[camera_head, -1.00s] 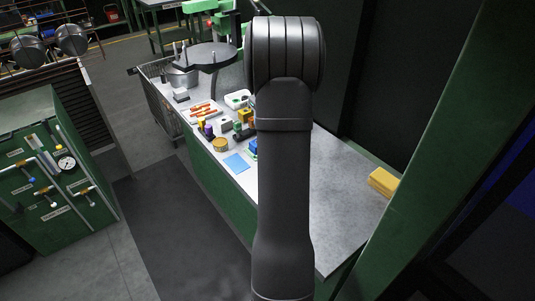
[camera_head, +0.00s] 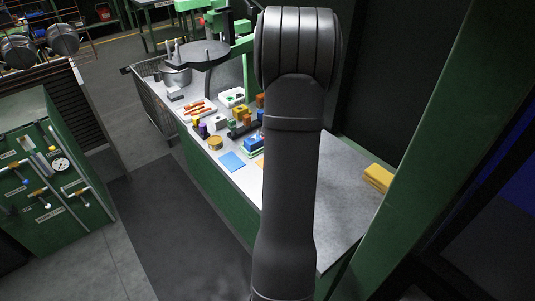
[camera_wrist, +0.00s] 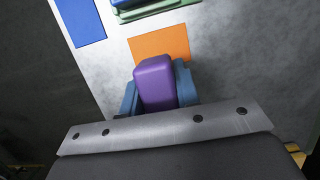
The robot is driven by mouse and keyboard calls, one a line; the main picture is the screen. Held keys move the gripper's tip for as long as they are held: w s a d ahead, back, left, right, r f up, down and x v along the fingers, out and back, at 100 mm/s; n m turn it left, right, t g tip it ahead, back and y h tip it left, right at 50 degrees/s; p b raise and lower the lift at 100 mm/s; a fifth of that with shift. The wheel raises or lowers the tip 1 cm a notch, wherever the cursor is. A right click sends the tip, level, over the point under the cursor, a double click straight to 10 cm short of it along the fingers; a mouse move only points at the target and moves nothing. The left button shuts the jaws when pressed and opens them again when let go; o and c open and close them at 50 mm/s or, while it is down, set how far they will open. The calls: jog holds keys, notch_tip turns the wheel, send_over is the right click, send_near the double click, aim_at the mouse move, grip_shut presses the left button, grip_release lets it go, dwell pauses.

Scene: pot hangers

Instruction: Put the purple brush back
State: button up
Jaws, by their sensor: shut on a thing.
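The purple brush (camera_wrist: 155,82) shows in the wrist view as a rounded purple block. My gripper (camera_wrist: 158,90) is shut on it, with one blue finger on each side. Beyond the brush, an orange mat (camera_wrist: 160,44) lies on the grey bench; the brush overlaps its near edge in the picture. I cannot tell how high the brush is above the bench. In the head view my arm hides the gripper and the brush, and only a sliver of the orange mat (camera_head: 260,163) shows.
A blue mat (camera_head: 232,161) lies left of the orange one, with a green and blue holder (camera_head: 254,146) behind. Several small items, a tan tin (camera_head: 215,143) and a tray (camera_head: 199,110) crowd the bench farther back. A yellow block (camera_head: 378,177) sits at the right; the bench before it is clear.

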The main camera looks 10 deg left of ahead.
jog(key=shift+w+a+f, duration=0.3)
jog(key=shift+a+f, duration=0.15)
jog(key=shift+a, duration=0.2)
jog(key=shift+w+a+f, duration=0.25)
jog(key=shift+a+f, duration=0.15)
jog(key=shift+a, duration=0.2)
jog(key=shift+f, duration=1.95)
jog(key=shift+f, duration=0.1)
jog(key=o, duration=0.9)
jog(key=shift+o, duration=0.2)
jog(key=v, duration=1.2)
